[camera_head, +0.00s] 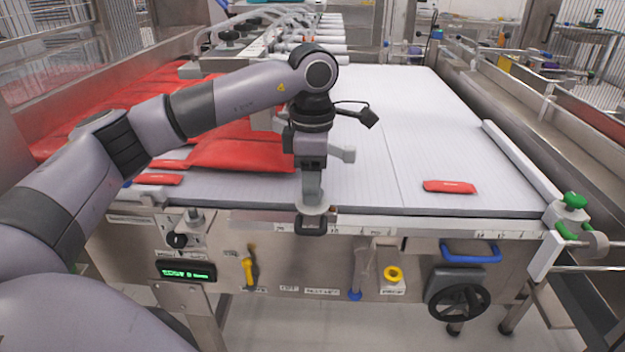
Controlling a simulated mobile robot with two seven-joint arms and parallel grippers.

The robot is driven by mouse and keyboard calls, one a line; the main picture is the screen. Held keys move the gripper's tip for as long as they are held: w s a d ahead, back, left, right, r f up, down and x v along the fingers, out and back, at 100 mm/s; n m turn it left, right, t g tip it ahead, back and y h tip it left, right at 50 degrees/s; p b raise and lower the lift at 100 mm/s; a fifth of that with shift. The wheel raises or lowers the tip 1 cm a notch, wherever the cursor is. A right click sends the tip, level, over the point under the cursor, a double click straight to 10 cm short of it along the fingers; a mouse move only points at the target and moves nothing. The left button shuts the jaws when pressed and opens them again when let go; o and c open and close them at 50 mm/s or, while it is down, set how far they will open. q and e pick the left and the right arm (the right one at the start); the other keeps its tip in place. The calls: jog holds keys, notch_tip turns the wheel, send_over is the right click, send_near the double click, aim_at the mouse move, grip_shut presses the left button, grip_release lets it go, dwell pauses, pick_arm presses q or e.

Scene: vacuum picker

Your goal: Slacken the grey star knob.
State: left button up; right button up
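My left gripper (313,193) points down at the front edge of the white conveyor belt, near the middle. Its fingers are seen nearly edge-on, so whether they are open or shut does not show. Right at the fingertips is a pale grey round piece (329,209) above a dark block (311,227) on the ruler rail. It may be the grey star knob, but its outline is partly hidden by the fingers, and contact cannot be told. My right gripper is not in view.
Red packets (240,154) lie heaped on the left of the belt; a single one (449,187) lies at the right. The front panel carries a black handwheel (458,301), a blue handle (470,252), a yellow knob (393,273) and a green-lit display (186,271). The belt's right side is mostly clear.

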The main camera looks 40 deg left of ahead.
pick_arm(q)
jog(key=c, duration=0.5)
jog(key=shift+n, duration=0.3)
jog(key=n, duration=0.4)
jog(key=shift+n+p, duration=0.3)
jog(key=shift+p, duration=0.1)
jog(key=n+p, duration=0.1)
jog(key=n, duration=0.5)
jog(key=shift+r, duration=0.1)
jog(key=n+p, duration=0.1)
jog(key=n, duration=0.5)
jog(key=shift+n, duration=0.4)
jog(key=n+p, duration=0.1)
jog(key=n, duration=0.4)
jog(key=shift+n, duration=0.3)
jog(key=shift+w+n, duration=0.1)
jog(key=shift+n, duration=0.2)
